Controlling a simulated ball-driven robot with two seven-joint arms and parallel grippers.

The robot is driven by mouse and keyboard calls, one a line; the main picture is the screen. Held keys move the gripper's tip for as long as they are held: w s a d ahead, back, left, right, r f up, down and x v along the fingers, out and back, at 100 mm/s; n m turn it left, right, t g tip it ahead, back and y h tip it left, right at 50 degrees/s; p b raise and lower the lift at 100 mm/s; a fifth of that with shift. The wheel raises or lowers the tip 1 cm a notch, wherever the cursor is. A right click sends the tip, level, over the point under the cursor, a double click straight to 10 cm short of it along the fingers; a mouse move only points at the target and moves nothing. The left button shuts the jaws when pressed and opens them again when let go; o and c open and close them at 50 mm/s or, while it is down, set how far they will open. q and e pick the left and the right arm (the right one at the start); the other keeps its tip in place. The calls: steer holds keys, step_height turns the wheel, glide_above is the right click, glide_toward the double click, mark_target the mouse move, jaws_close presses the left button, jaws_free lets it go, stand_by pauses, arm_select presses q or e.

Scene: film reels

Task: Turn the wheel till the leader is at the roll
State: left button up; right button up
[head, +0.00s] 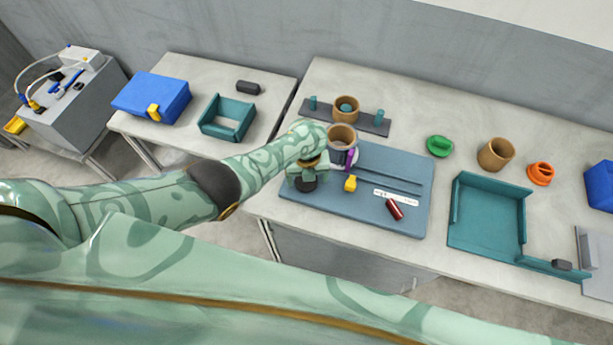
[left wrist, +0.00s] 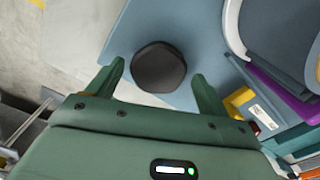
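My left gripper (head: 307,180) is over the front left corner of a blue-grey board (head: 410,222). In the left wrist view its fingers stand apart on either side of a dark round knob (left wrist: 158,68), with gaps showing; it is open. I cannot tell whether this knob is the wheel. A brown cup-like roll (head: 342,136) stands at the board's back left. A purple piece (head: 351,158) is beside it. A white marked strip (head: 396,197), a dark red cylinder (head: 395,209) and a yellow block (head: 350,184) are on the board. I cannot identify the leader. My right gripper is not in view.
A dark rack (head: 372,125) with teal pegs is behind the board. To the right are a teal tray (head: 488,218), a green piece (head: 439,146), a brown cup (head: 496,154) and an orange piece (head: 541,174). A blue box (head: 152,97) is on the left table.

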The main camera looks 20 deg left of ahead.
arm_select(q)
steer(key=shift+s, duration=0.1)
step_height(320, 180, up, 16)
steer(key=p, duration=0.8)
steer(key=shift+r+p, duration=0.15)
steer(key=shift+p, duration=0.15)
